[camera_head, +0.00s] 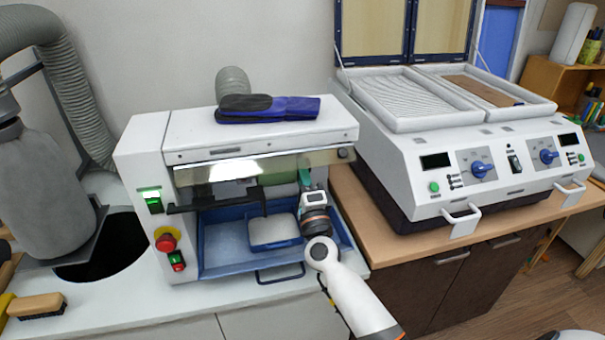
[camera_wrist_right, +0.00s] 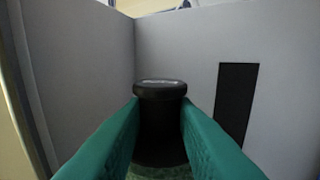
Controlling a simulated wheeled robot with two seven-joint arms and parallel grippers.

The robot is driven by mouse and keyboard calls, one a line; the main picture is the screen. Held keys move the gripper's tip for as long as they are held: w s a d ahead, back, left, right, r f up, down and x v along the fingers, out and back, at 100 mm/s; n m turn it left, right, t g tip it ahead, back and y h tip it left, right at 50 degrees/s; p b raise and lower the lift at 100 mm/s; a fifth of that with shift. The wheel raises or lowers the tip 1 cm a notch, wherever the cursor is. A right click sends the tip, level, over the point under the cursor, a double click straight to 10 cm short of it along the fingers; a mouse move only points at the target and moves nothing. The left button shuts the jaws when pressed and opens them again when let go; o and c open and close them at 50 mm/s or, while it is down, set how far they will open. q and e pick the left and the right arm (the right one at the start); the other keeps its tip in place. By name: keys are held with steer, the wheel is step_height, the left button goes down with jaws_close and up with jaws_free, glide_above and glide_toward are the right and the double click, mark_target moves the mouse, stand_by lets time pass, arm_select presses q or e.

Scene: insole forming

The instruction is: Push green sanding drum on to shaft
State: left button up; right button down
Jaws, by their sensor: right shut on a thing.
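My right gripper (camera_head: 304,178) reaches into the open front of the white sanding machine (camera_head: 270,130); its teal fingers show just under the clear guard. In the right wrist view the two teal fingers (camera_wrist_right: 160,125) are closed on a dark green, speckled drum (camera_wrist_right: 160,171), seen low between them. A dark cylinder with a wide black round end (camera_wrist_right: 160,88), apparently the shaft, stands just beyond it. How far the drum sits on the shaft cannot be told. In the head view my wrist and the guard hide the drum. My left gripper is not in view.
Grey machine walls close in around the gripper, with a dark slot (camera_wrist_right: 236,105) at right. A blue tray (camera_head: 225,258) with a pale block (camera_head: 273,232) lies below. Blue-black insoles (camera_head: 267,108) lie on top. A white heating unit (camera_head: 480,150) stands at right.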

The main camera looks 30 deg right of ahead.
steer(key=shift+w+a, duration=0.1)
steer(key=shift+a, duration=0.45)
stand_by(1.2)
steer(key=c, duration=0.8)
jaws_free()
steer(key=shift+a, duration=0.15)
steer(key=shift+c, duration=0.2)
steer(key=s+a+p, duration=0.2)
steer(key=s+p, duration=0.1)
steer(key=s, duration=0.6)
steer(key=shift+r, duration=0.2)
steer(key=shift+w, duration=0.1)
